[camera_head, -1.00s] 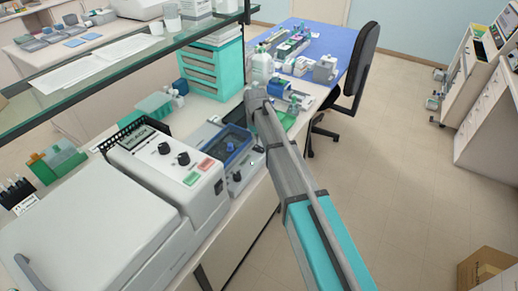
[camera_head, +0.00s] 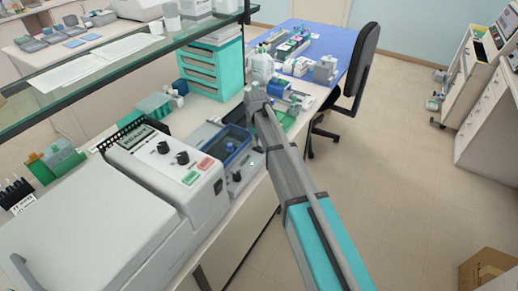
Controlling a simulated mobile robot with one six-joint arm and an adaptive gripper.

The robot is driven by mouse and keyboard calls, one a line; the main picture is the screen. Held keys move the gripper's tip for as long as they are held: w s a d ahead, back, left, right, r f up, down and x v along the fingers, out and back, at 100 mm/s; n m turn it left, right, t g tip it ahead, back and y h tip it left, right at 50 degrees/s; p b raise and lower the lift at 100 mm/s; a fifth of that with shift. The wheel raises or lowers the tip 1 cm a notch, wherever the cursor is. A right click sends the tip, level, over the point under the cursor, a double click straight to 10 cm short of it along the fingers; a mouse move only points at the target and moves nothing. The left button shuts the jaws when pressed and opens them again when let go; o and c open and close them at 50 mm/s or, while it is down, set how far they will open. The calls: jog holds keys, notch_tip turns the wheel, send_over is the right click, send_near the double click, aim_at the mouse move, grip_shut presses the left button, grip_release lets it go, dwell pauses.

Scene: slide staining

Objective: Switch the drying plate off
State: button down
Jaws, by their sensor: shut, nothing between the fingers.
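My arm reaches from the bottom right of the head view up to the bench's right part. Its grey far joint stands in front of the bench items there, and my gripper's fingers do not show. A small device with a blue-rimmed clear lid (camera_head: 228,148) sits just left of my arm, with a grey front panel (camera_head: 243,172) partly beside the arm. I cannot tell for sure which thing is the drying plate; its switch and any lamp are not readable here. Part of the bench behind my arm is hidden.
A large white machine (camera_head: 95,225) with knobs, a green and a red button fills the bench's left. A glass shelf (camera_head: 120,62) runs above the bench. A teal drawer unit (camera_head: 212,72) stands at the back. A black chair (camera_head: 357,70) is beside the blue table (camera_head: 300,38).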

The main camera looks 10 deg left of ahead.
jog(key=shift+f+b, duration=0.55)
dwell(0.4)
jog(key=shift+r+p, duration=3.55)
jog(key=s+d+m, duration=0.3)
jog(key=s+d, duration=0.8)
jog(key=d, duration=0.4)
jog(key=s+d+m, duration=0.4)
jog(key=s+d, duration=0.7)
jog(key=d, duration=0.5)
jog(key=shift+s+m, duration=0.25)
jog(key=shift+m, duration=0.05)
